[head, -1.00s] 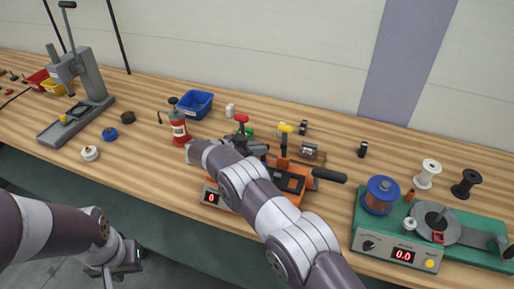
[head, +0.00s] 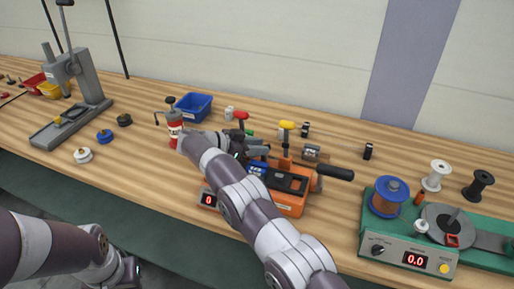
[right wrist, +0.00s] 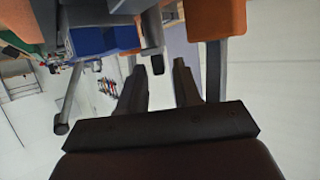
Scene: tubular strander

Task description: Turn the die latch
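The orange strander machine (head: 289,205) stands mid-bench with a black side handle (head: 335,173). A red-knobbed lever (head: 240,115) and a yellow-knobbed lever (head: 287,125) stand up from it. A blue block (head: 257,168) sits at its middle. I cannot tell which part is the die latch. My right gripper (head: 262,150) is over the machine, beside the blue block, partly hidden by my arm. In the right wrist view its two dark fingers (right wrist: 156,75) are apart with nothing seen gripped; a grey lever with a black tip (right wrist: 157,62) is near the fingertips. My left gripper (head: 132,268) is low at left, mostly hidden.
A grey press (head: 88,90) is at far left. A green winding unit (head: 410,250) with spools is at right. Spools lie on the bench's left part.

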